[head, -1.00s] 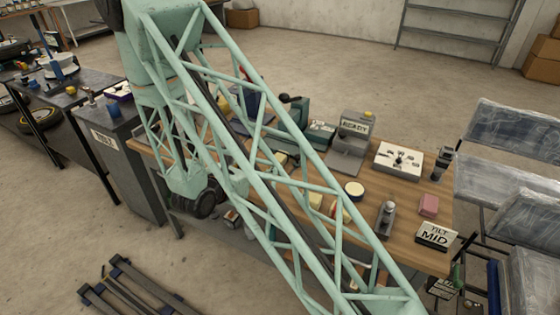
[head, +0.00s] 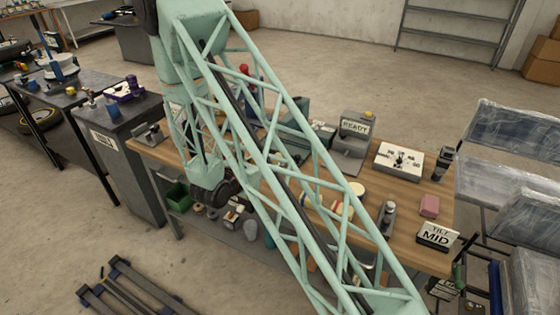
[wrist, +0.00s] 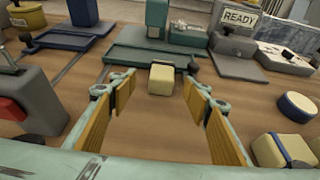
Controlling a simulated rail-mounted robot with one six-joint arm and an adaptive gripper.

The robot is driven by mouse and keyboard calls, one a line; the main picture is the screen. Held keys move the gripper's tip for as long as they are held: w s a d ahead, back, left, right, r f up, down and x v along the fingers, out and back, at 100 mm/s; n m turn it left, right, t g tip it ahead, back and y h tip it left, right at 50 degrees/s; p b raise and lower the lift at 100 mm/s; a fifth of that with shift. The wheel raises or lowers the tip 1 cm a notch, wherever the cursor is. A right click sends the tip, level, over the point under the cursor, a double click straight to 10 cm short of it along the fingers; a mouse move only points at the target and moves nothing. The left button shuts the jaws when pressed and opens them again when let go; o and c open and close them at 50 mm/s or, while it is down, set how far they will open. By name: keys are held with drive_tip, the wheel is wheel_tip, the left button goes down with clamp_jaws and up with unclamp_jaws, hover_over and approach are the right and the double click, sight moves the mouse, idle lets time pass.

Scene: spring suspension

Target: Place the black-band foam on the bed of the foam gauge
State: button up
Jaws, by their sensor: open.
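My gripper (wrist: 156,92) is open and empty in the wrist view, its yellow-padded fingers spread low over the wooden bench. A plain-looking cream block (wrist: 161,80) sits ahead, between the fingertips; I cannot make out a band on it. Another cream block with a dark band (wrist: 272,151) lies at the lower right, outside the right finger; its band looks black or dark blue. A grey device with a READY sign (wrist: 235,45) and a flat plate stands at the back right, also in the head view (head: 354,135). I cannot tell whether it is the foam gauge.
A teal press (wrist: 157,25) with a flat base stands straight ahead, a blue one (wrist: 82,14) to its left. A grey device with a red part (wrist: 25,105) is close on the left. A blue-sided round pad (wrist: 297,105) lies right.

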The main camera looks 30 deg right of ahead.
drive_tip(key=shift+d, duration=0.15)
drive_tip(key=shift+b+x, duration=0.4)
drive_tip(key=shift+x, duration=2.1)
drive_tip(key=shift+s, duration=0.15)
drive_tip(key=c, duration=0.9)
